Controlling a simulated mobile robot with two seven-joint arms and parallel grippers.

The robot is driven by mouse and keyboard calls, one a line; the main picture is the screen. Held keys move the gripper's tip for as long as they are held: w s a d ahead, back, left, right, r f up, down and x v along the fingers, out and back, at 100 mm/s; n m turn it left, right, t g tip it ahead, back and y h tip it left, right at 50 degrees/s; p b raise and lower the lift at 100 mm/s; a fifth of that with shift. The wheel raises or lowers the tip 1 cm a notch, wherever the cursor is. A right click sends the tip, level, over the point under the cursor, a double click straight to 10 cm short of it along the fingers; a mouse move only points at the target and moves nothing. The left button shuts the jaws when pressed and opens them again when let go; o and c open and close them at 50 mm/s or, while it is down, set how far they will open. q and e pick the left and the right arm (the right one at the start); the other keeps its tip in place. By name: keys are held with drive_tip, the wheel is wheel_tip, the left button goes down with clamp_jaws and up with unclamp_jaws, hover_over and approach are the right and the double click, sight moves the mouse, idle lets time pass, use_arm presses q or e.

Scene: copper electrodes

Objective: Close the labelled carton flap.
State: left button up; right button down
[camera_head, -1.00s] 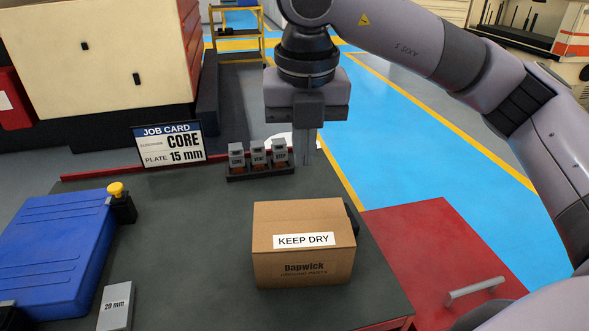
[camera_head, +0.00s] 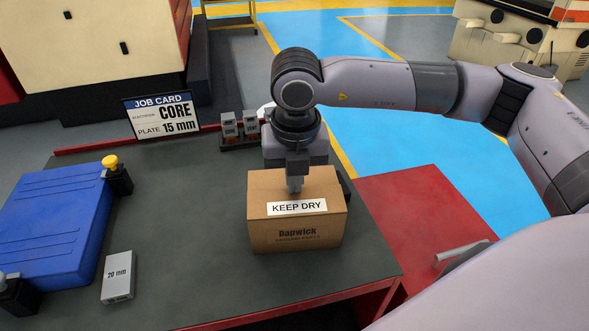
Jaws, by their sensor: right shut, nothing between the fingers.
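The cardboard carton (camera_head: 260,233) stands on the dark workbench, with "Dapwick" printed on its front. Its top looks closed and flat. My right gripper (camera_head: 295,188) is shut and empty, pointing down at the middle of the carton top just behind the label. Its fingertips appear to touch or nearly touch the flap; I cannot tell which. My left gripper is not in view.
A job card sign (camera_head: 162,117) and a rack of electrodes (camera_head: 238,140) stand at the back of the bench (camera_head: 190,230). A blue case (camera_head: 50,225) lies at the left, with a grey 20 mm block (camera_head: 118,277) beside it.

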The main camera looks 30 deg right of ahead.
drive_tip(key=shift+w+d+f+g+b, duration=0.15)
drive_tip(key=shift+f+g+b, duration=0.15)
drive_tip(key=shift+f+b, duration=0.4)
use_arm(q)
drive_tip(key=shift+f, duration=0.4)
use_arm(e)
drive_tip(key=shift+r, duration=0.25)
use_arm(q)
drive_tip(key=shift+p, duration=0.3)
use_arm(e)
drive_tip(key=shift+r, duration=0.1)
drive_tip(key=shift+r+p, duration=0.45)
drive_tip(key=shift+r, duration=0.5)
wheel_tip(320, 180, up, 5)
drive_tip(key=shift+f+p, duration=0.2)
drive_tip(key=shift+p, duration=0.55)
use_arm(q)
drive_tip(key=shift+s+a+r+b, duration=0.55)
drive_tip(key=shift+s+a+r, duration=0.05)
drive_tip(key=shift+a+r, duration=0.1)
use_arm(e)
wheel_tip(320, 180, up, 9)
